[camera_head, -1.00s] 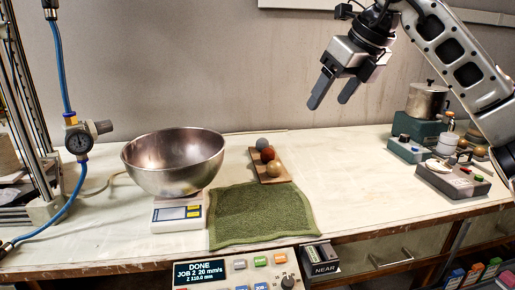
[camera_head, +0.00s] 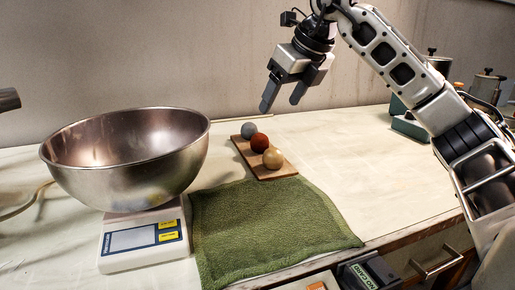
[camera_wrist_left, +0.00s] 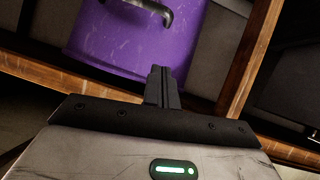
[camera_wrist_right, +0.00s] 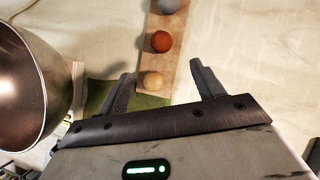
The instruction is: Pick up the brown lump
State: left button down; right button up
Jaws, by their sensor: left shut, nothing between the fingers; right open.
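The brown lump (camera_head: 259,143) is a reddish-brown ball in the middle of a row of three on a narrow wooden board (camera_head: 281,174). A grey ball (camera_head: 249,129) lies behind it and a tan ball (camera_head: 273,158) in front. In the right wrist view the brown lump (camera_wrist_right: 161,41) shows beyond the fingertips, with the tan ball (camera_wrist_right: 152,80) nearer. My right gripper (camera_head: 283,102) is open and empty, above and behind the board. My left gripper (camera_wrist_left: 164,72) is shut and empty, in front of a purple container (camera_wrist_left: 150,40).
A large steel bowl (camera_head: 126,160) sits on a white scale (camera_head: 145,243) left of the board. A green cloth (camera_head: 265,222) lies in front of the board. Bare table lies to the right. Metal pots (camera_head: 487,85) stand at the far right.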

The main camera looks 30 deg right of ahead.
aim_at(263, 136)
jog(key=x, duration=0.6)
jog(key=shift+w+f+b, duration=0.15)
jog(key=shift+f+b, duration=0.2)
jog(key=shift+b, duration=0.05)
jog(key=shift+b+x, duration=0.35)
jog(key=shift+x, duration=2.6)
pick_arm(q)
jog(key=f, duration=0.2)
jog(key=w+f, duration=0.1)
jog(key=shift+d+f+g, duration=0.25)
jog(key=shift+d+g, duration=0.1)
jog(key=shift+g, duration=0.05)
pick_arm(e)
jog(key=shift+d, duration=0.15)
jog(key=c, duration=1.1)
